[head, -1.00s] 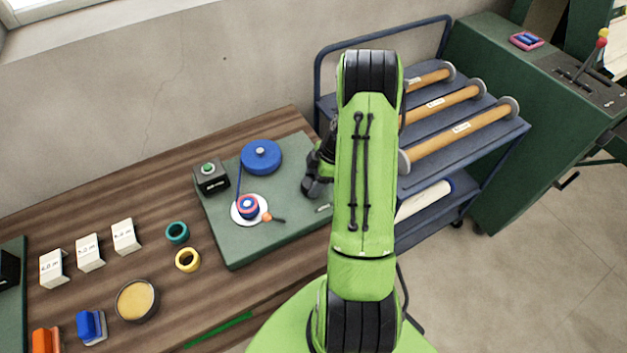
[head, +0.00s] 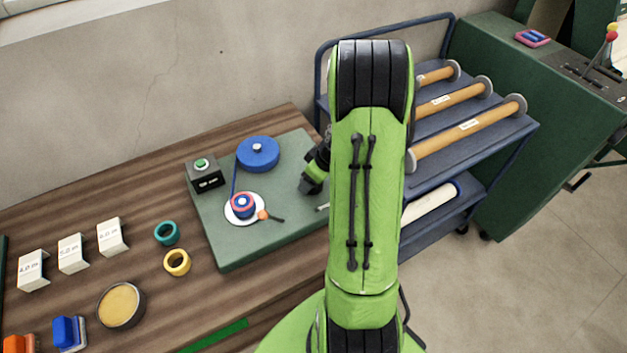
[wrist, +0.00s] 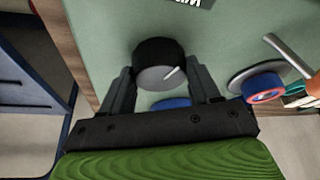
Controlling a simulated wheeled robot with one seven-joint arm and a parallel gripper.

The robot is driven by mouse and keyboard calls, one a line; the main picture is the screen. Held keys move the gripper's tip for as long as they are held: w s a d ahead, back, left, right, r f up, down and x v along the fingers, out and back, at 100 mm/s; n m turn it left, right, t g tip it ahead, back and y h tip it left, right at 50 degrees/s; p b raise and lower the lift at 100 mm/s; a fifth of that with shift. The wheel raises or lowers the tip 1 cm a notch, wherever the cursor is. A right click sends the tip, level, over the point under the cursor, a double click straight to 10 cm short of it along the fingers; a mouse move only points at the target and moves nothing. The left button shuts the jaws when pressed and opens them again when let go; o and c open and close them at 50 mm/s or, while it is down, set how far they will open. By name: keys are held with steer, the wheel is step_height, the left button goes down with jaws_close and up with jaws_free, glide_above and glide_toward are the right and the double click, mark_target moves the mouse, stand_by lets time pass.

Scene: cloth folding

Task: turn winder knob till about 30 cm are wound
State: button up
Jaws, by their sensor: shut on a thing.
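A black round knob (wrist: 152,53) with a grey face and a white pointer line shows in the wrist view, between the two fingers of my gripper (wrist: 162,76). The gripper is shut on it. In the head view my gripper (head: 314,180) is at the right side of the green board (head: 225,255), and the knob is hidden there. A blue spool (head: 257,152) stands at the back of the board. A blue band runs from it to a small blue and red reel (head: 242,204) on a white disc. A lever with an orange knob (head: 263,215) is beside the reel.
A black box with a green button (head: 204,178) stands at the board's left edge. Teal (head: 167,232) and yellow (head: 177,262) rings, white label cards (head: 72,252) and a round dish (head: 120,304) lie to the left. A blue cart (head: 440,165) with rolls stands right.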

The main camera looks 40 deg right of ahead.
steer(key=shift+m, duration=0.5)
steer(key=o, duration=1)
steer(key=shift+o, duration=0.2)
steer(key=a+p+v, duration=0.1)
steer(key=p+v, duration=0.2)
steer(key=v, duration=1.2)
steer(key=shift+s+d+r, duration=0.2)
steer(key=shift+r, duration=0.2)
